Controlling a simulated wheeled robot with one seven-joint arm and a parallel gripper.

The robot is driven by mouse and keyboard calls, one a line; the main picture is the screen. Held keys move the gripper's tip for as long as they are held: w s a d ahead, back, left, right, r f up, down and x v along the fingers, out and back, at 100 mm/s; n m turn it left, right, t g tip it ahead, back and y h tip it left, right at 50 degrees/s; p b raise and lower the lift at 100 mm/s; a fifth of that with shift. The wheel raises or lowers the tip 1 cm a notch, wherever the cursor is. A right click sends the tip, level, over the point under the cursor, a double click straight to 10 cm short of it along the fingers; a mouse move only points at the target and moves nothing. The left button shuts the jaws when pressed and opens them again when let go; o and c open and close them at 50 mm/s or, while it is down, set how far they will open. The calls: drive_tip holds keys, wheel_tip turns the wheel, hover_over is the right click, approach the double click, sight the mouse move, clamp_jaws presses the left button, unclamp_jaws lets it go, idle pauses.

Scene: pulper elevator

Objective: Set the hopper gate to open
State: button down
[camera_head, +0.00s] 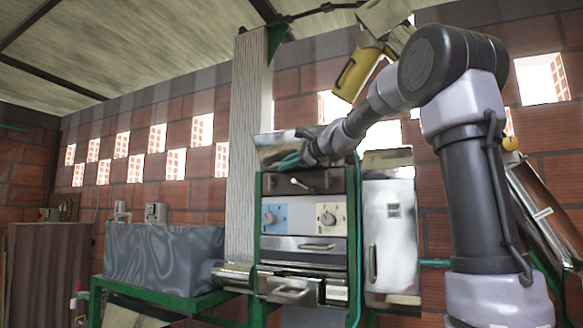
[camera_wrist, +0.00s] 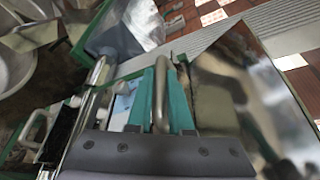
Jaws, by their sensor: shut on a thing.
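My gripper (camera_head: 290,161) is at the top of the green-framed machine, by a shiny metal hopper part (camera_head: 275,146). In the wrist view its teal fingers (camera_wrist: 161,100) are closed around a bent metal bar (camera_wrist: 159,75), which looks like the hopper gate's handle. The bar's curved end shows beyond the fingers. The gate plate cannot be told apart clearly, and in the head view my gripper hides the bar.
Below is a dark panel with a small lever (camera_head: 300,183), a blue dial plate (camera_head: 273,217) and a white dial plate (camera_head: 329,216). A metal cabinet (camera_head: 390,230) stands right, a grey tank (camera_head: 160,258) left. A pale vertical column (camera_head: 250,150) rises close beside my gripper.

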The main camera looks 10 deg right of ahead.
drive_tip(key=shift+s+a+f, duration=0.1)
drive_tip(key=shift+s+a, duration=0.2)
drive_tip(key=shift+s, duration=0.05)
drive_tip(key=c, duration=0.8)
unclamp_jaws()
drive_tip(key=shift+s, duration=0.15)
drive_tip(key=shift+c, duration=0.2)
drive_tip(key=v, duration=1)
drive_tip(key=shift+s+d, duration=0.25)
drive_tip(key=shift+s, duration=0.05)
drive_tip(key=s+d+f+n+g+h, duration=0.1)
drive_tip(key=s+f+n, duration=0.5)
drive_tip(key=s+f, duration=0.6)
drive_tip(key=s+d+f+n+g+h, duration=0.2)
drive_tip(key=s+f+n+g+h, duration=0.2)
drive_tip(key=s+f, duration=0.9)
wheel_tip(320, 180, down, 3)
drive_tip(key=n+h, duration=0.2)
drive_tip(key=n, duration=0.1)
drive_tip(key=shift+s+f+g, duration=0.2)
drive_tip(key=shift+s+g, duration=0.1)
